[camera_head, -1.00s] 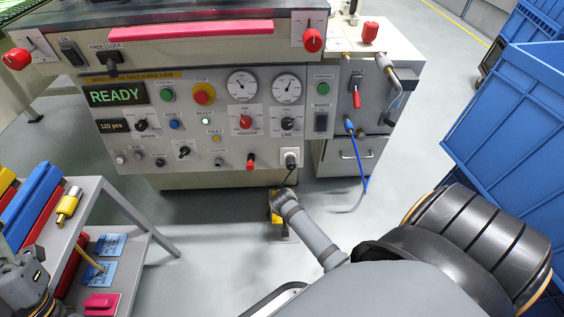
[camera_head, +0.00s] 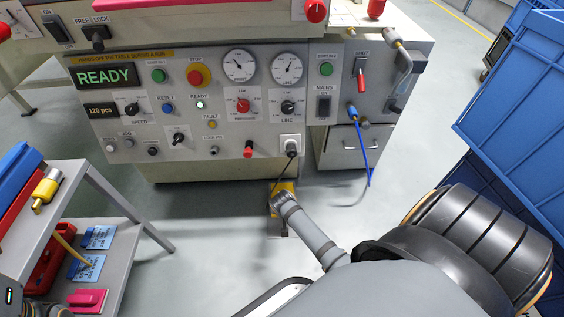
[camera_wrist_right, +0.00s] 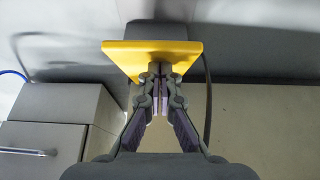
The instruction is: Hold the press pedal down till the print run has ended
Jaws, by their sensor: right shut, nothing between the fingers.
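The yellow press pedal (camera_head: 287,186) is on the floor below the machine's front panel, partly hidden by my right arm. In the right wrist view its yellow plate (camera_wrist_right: 152,52) fills the upper middle. My right gripper (camera_wrist_right: 160,76) is shut and empty, its tips overlapping the plate's near edge; I cannot tell whether they touch it. In the head view the right gripper (camera_head: 281,203) is at the pedal. The panel display (camera_head: 105,77) reads READY in green, and the counter (camera_head: 101,111) reads 120 pcs. Part of my left arm shows at the lower left edge, without its gripper.
The machine's panel (camera_head: 220,130) stands just behind the pedal, with a black cable hanging down to it. A grey cabinet (camera_head: 345,165) with a blue hose is to the right. Blue crates (camera_head: 510,130) stand at far right. A shelf cart (camera_head: 120,262) is at left.

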